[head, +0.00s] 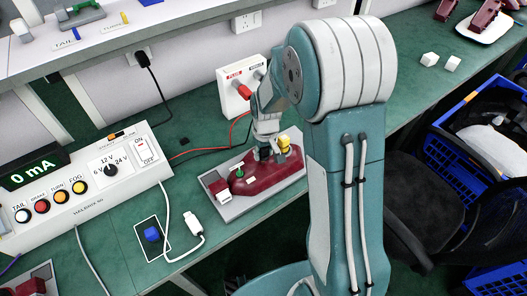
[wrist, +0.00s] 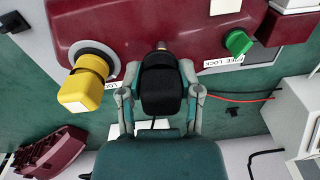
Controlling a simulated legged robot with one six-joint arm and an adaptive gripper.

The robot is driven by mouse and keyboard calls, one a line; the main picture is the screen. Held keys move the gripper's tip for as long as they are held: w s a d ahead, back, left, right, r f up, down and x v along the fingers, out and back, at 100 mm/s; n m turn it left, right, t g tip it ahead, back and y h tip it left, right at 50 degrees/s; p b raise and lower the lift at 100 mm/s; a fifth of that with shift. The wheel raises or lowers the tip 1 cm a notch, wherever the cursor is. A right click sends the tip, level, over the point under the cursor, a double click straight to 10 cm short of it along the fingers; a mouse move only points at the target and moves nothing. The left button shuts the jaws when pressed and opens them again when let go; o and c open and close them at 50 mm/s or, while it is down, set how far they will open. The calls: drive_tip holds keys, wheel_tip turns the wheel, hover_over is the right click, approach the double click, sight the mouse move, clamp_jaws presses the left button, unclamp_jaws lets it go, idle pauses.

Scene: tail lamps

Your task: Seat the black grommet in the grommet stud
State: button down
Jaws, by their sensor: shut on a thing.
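My gripper (wrist: 162,88) is shut on a dark rounded piece, which I take to be the black grommet (wrist: 162,75), in the middle of the wrist view. A small brass-coloured tip, probably the grommet stud (wrist: 161,46), shows just past it against the dark red lamp housing (wrist: 125,30). I cannot tell whether the grommet touches the stud or sits around it. In the head view my gripper (head: 265,152) is low over the red lamp housing (head: 270,177), between the green knob and the yellow knob; the grommet is not clear there.
A yellow knob (wrist: 85,90) stands left of my gripper and a green knob (wrist: 238,42) right, by a FREE LOCK label. The housing lies on a grey tray (head: 226,211). A white tester (head: 90,195), a blue piece (head: 152,233) and cables lie on the green bench.

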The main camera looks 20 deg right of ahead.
drive_tip(key=shift+a, duration=0.4)
drive_tip(key=shift+d, duration=0.35)
drive_tip(key=shift+f, duration=0.1)
drive_tip(key=shift+f, duration=1.35)
drive_tip(key=shift+c, duration=1)
unclamp_jaws()
drive_tip(key=shift+r, duration=0.1)
